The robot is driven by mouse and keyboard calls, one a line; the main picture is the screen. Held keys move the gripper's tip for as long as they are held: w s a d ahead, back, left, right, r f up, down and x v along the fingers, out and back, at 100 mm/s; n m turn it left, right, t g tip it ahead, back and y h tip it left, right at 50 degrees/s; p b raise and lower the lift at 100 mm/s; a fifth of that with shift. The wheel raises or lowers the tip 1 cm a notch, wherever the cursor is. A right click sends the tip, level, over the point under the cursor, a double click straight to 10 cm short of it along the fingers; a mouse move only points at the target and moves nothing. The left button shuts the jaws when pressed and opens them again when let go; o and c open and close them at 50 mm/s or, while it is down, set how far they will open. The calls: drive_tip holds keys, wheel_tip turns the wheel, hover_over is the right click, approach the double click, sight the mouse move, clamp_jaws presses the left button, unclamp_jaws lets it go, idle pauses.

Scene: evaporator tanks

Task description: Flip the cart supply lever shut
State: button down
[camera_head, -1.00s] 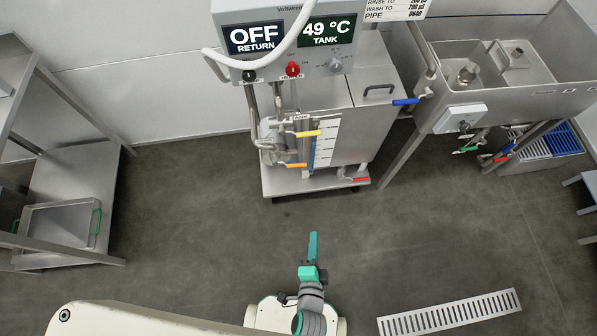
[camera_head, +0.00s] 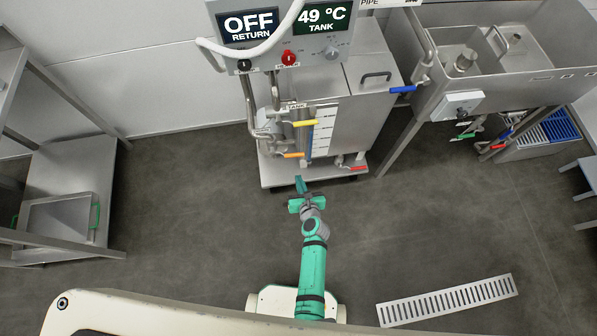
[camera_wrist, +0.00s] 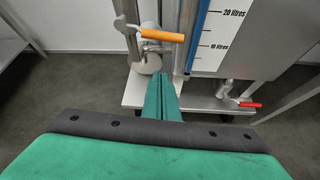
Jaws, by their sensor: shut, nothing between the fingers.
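The steel cart (camera_head: 345,122) carries several lever valves, and I cannot tell by any label which is the supply lever. A yellow lever (camera_head: 304,123) sits highest beside the level scale. An orange lever (camera_head: 293,155) is below it and also shows in the wrist view (camera_wrist: 162,35), lying sideways. A red lever (camera_head: 353,167) is low on the right, also in the wrist view (camera_wrist: 250,104). My gripper (camera_head: 300,184) is shut and empty in front of the cart base. In the wrist view its fingertips (camera_wrist: 160,80) point at the area below the orange lever, apart from it in the picture.
The cart's panel (camera_head: 285,35) reads OFF RETURN and 49 °C TANK. A blue lever (camera_head: 403,88) is right of the cart, by the steel sink (camera_head: 520,75). A shelf rack (camera_head: 70,185) stands at left. A floor drain (camera_head: 448,299) lies at lower right. Open floor surrounds my arm.

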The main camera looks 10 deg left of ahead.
drive_tip(key=w+a, duration=0.2)
drive_tip(key=w, duration=0.6)
drive_tip(key=shift+a+f, duration=0.2)
idle(0.3)
idle(0.4)
drive_tip(key=shift+w+d+r, duration=0.1)
drive_tip(key=shift+w+r, duration=0.05)
drive_tip(key=shift+r, duration=0.5)
drive_tip(key=shift+w+r, duration=0.15)
drive_tip(key=shift+r, duration=0.5)
drive_tip(key=shift+w+r, duration=0.1)
approach(295, 155)
drive_tip(key=shift+s+d+f, duration=0.2)
drive_tip(key=shift+s+f, duration=1.65)
drive_tip(key=shift+f, duration=0.05)
